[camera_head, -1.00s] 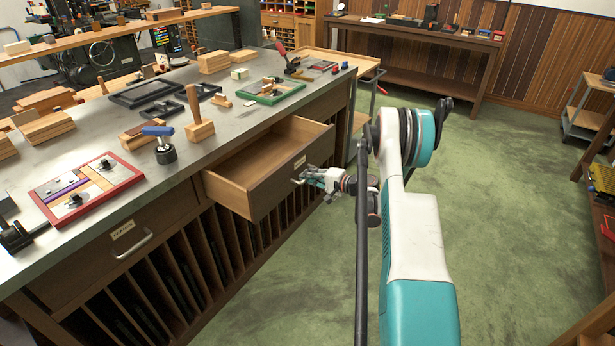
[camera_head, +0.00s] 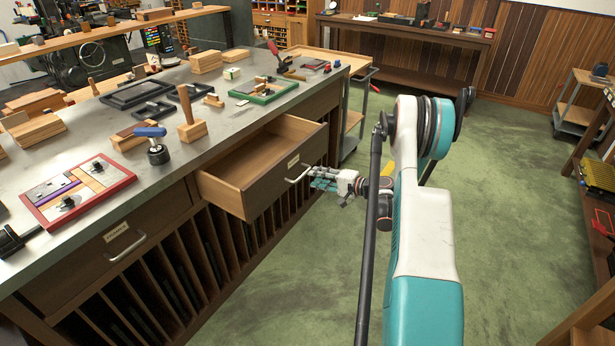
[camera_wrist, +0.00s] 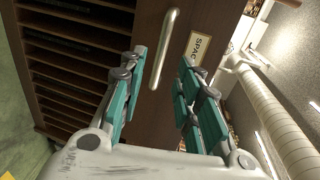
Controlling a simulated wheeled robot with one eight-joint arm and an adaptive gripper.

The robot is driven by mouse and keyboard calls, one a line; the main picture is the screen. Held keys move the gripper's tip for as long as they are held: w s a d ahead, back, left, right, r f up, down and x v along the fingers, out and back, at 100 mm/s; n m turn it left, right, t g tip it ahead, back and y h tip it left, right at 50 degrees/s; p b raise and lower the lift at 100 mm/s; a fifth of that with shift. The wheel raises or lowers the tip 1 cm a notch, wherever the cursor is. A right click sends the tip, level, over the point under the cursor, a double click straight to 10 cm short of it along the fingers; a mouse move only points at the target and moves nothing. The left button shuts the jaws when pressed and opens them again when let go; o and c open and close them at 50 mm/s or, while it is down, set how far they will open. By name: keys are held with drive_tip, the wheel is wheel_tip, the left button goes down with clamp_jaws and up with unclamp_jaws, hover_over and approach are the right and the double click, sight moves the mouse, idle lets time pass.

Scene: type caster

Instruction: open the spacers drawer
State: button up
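The spacers drawer (camera_head: 262,190) stands pulled out from the bench front. It is empty as far as I can see inside. Its metal handle (camera_head: 298,174) also shows in the wrist view (camera_wrist: 164,48), beside a label (camera_wrist: 198,46) whose visible letters read "SPA". My gripper (camera_head: 318,180) is just off the drawer front, close to the handle. In the wrist view my gripper (camera_wrist: 162,75) has its teal fingers spread apart with nothing between them. The handle lies beyond the fingertips, and a gap shows.
A second drawer (camera_head: 115,240) to the left is shut. The bench top (camera_head: 215,135) holds a red-framed tray (camera_head: 80,192), a blue-handled tool (camera_head: 155,145) and wooden blocks. Open slots lie below the drawers. The green floor (camera_head: 510,200) to the right is clear.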

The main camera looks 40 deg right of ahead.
drive_tip(key=shift+v, duration=2.25)
